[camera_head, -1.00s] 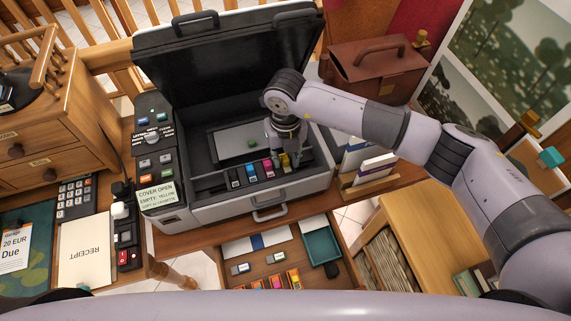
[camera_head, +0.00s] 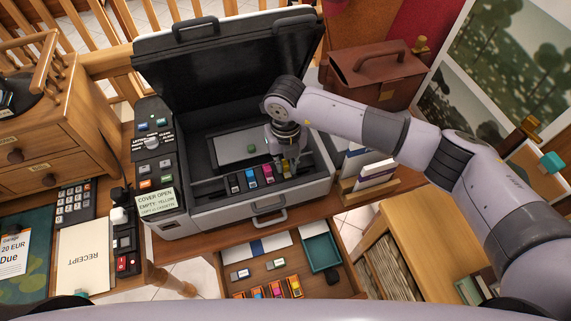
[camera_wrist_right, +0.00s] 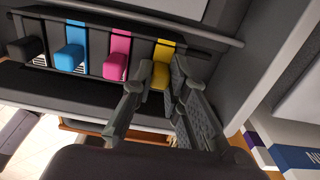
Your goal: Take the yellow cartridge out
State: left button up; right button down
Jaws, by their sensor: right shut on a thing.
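The yellow cartridge (camera_head: 286,170) is the rightmost in a row of cartridges inside the open copier (camera_head: 318,185). In the right wrist view the yellow cartridge (camera_wrist_right: 160,72) stands in its slot beside the magenta cartridge (camera_wrist_right: 118,55), with the cyan (camera_wrist_right: 70,55) and black (camera_wrist_right: 27,50) ones farther left. My right gripper (camera_head: 290,163) reaches down into the copier. In the wrist view my right gripper (camera_wrist_right: 161,77) has its fingers on both sides of the yellow cartridge's front end and is shut on it. The fingers hide part of it. My left gripper is not in view.
The raised lid (camera_head: 230,60) stands behind the row. The copier's display (camera_head: 156,203) reads COVER OPEN, EMPTY: YELLOW. Below, an open drawer (camera_head: 250,270) holds several small cartridges and a teal tray (camera_head: 321,252). A brown case (camera_head: 375,75) stands at the right.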

jog(key=shift+r, duration=0.15)
jog(key=shift+r+p, duration=2)
jog(key=shift+r, duration=1.45)
